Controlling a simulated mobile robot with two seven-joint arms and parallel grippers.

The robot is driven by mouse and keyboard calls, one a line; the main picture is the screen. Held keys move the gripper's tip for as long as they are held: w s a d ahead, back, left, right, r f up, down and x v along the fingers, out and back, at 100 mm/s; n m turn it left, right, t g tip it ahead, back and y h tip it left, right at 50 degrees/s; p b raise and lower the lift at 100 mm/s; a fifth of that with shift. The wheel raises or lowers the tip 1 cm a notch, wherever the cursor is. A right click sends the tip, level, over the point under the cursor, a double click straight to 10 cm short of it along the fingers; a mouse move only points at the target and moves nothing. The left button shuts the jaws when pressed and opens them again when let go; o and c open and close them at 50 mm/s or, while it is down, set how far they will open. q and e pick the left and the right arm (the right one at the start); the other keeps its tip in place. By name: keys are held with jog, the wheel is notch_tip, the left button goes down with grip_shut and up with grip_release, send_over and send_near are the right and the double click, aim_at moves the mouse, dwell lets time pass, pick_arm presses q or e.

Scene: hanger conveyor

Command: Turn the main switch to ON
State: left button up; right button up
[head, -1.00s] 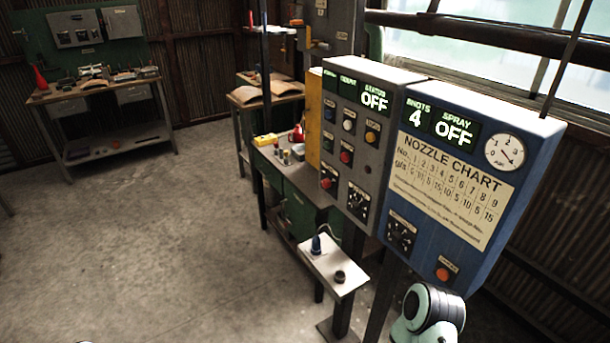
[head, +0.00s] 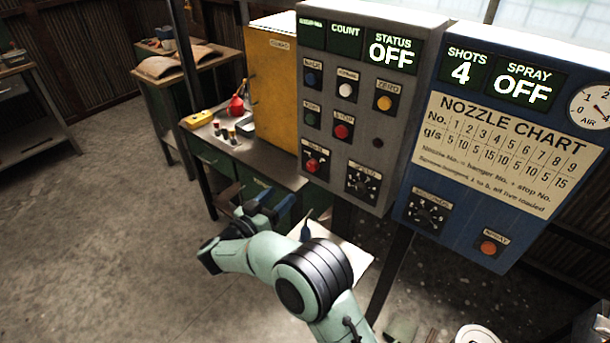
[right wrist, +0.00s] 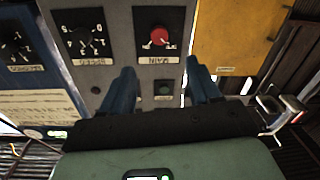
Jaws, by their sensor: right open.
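The main switch is a red knob (head: 312,165) at the lower left of the grey control panel (head: 385,160). In the right wrist view the knob (right wrist: 159,36) sits above its MAIN label, shown upside down; its exact setting is too small to read. The panel's status display (head: 391,53) reads OFF. My right gripper (head: 265,203) is open and empty, below and left of the knob in the head view. In the right wrist view its blue fingers (right wrist: 160,74) point towards the panel, apart from the knob. My left gripper is not in view.
A blue nozzle-chart panel (head: 500,170) stands right of the grey one. A yellow cabinet (head: 272,85) stands to its left, on a bench (head: 262,168) with small items. A small white stand (head: 358,262) is partly hidden behind my right arm. Open floor lies left.

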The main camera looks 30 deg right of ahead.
aim_at(311, 168)
jog(key=p+x, duration=0.2)
jog(key=x, duration=1.1)
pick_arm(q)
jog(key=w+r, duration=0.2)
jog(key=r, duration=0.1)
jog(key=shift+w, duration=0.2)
pick_arm(e)
jog(key=c, duration=1)
